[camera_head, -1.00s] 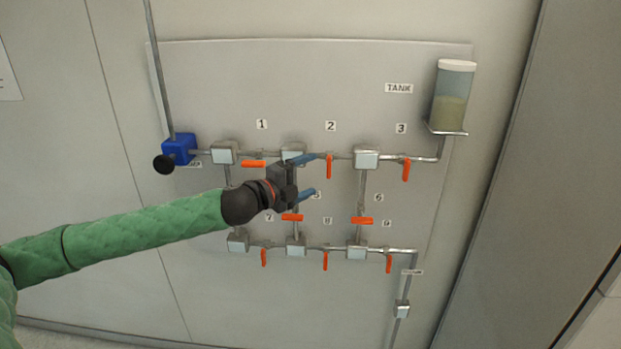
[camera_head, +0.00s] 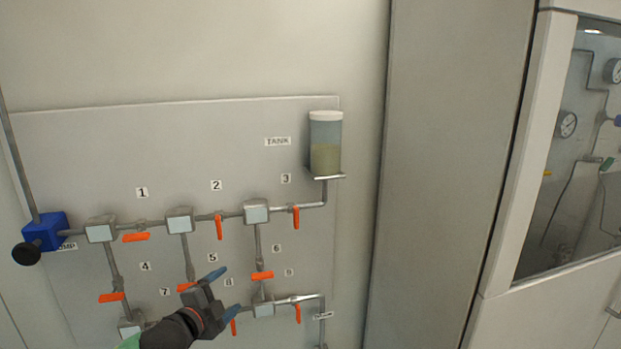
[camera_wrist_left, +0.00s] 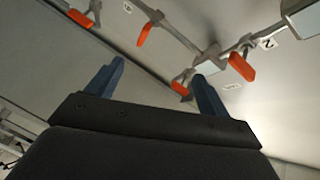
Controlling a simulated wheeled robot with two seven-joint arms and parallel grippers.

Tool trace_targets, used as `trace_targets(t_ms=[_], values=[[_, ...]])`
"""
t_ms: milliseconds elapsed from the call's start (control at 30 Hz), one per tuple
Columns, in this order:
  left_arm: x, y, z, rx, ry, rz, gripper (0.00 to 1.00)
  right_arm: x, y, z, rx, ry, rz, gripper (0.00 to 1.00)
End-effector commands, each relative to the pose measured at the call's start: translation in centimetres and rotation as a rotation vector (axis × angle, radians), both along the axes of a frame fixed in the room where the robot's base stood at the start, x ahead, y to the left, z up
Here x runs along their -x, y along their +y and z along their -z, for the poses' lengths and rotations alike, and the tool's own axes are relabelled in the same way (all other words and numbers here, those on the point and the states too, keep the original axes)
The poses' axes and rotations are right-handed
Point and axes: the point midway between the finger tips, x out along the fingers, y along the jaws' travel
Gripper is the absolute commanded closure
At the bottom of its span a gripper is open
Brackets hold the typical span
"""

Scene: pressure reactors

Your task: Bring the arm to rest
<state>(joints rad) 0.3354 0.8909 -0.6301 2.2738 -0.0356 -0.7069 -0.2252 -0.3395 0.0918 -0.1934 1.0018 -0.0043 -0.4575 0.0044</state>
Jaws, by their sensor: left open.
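My left gripper (camera_head: 229,294) is open and empty in front of the pipe panel, over its lower middle, near the labels 5 and 8. Its blue fingers also show in the left wrist view (camera_wrist_left: 157,85), spread apart with nothing between them. In that view orange valve handles (camera_wrist_left: 240,67) and pipes lie beyond the fingertips. Only the wrist and a bit of green sleeve of my left arm show at the bottom of the head view. My right gripper is not in view.
The wall panel (camera_head: 90,130) carries pipes with several orange handles. A blue pump (camera_head: 45,231) is at the left, a tank (camera_head: 325,145) at the upper right. Further right stand a grey wall section (camera_head: 450,150) and a glazed cabinet (camera_head: 575,150) with gauges.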

Motion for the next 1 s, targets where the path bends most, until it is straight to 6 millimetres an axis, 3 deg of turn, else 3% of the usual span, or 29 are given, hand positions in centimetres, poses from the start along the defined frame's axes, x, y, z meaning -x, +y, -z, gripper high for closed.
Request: trace_targets(t_ms=[200, 567, 767, 1000], values=[[3.4, -1.6, 5.2, 0.139, 0.165, -0.107, 0.2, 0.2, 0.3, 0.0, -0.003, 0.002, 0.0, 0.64], [10.4, -2.0, 13.3, 0.338, 0.461, -0.329, 0.2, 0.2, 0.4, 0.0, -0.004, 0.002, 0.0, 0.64], [15.5, -1.4, 17.7, 0.434, 0.638, -0.474, 0.2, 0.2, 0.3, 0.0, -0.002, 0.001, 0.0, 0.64], [22.8, -0.4, 22.6, 0.534, 0.857, -0.668, 0.2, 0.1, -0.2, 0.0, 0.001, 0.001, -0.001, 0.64]])
